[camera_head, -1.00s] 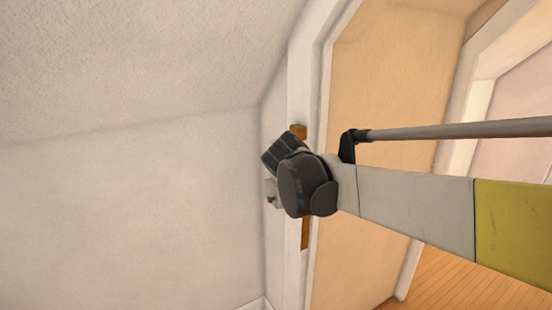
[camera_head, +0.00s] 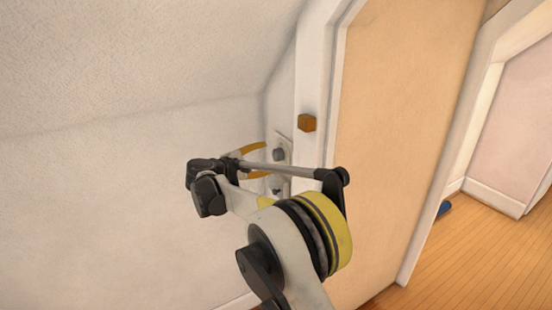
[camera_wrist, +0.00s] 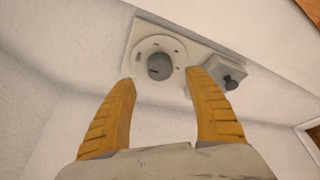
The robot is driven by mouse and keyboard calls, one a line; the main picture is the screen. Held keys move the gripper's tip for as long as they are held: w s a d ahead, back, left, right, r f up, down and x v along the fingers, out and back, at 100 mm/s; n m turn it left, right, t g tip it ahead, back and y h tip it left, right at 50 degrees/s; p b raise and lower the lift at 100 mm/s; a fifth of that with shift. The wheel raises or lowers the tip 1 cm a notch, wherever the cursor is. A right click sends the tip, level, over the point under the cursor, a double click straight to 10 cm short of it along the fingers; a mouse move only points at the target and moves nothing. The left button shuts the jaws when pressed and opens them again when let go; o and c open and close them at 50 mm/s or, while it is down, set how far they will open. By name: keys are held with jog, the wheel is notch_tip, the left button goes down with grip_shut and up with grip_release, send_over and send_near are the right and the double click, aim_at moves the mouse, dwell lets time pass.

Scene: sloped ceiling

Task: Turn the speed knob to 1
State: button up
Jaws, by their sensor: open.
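A pale wall panel (camera_wrist: 205,57) carries a round dial with small marks around a grey knob (camera_wrist: 159,66); I take this as the speed knob. No number on it can be read. A smaller dark knob (camera_wrist: 231,82) sits on a square plate to its right. In the head view the panel (camera_head: 285,150) is on the narrow wall beside the door frame, with the grey knob (camera_head: 279,155) above the smaller one (camera_head: 277,190). My gripper (camera_wrist: 161,78) is open and empty, its two orange fingers pointing at the panel, their tips apparently either side of the grey knob; contact cannot be told.
A sloped ceiling (camera_head: 130,60) comes down over the white wall at left. An orange block (camera_head: 306,123) sits on the white door frame right of the panel. A tan door (camera_head: 390,130) stands to the right, with wooden floor (camera_head: 480,250) beyond.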

aim_at(275, 156)
jog(key=b+x, duration=0.1)
jog(key=x, duration=0.5)
jog(key=c, duration=1.2)
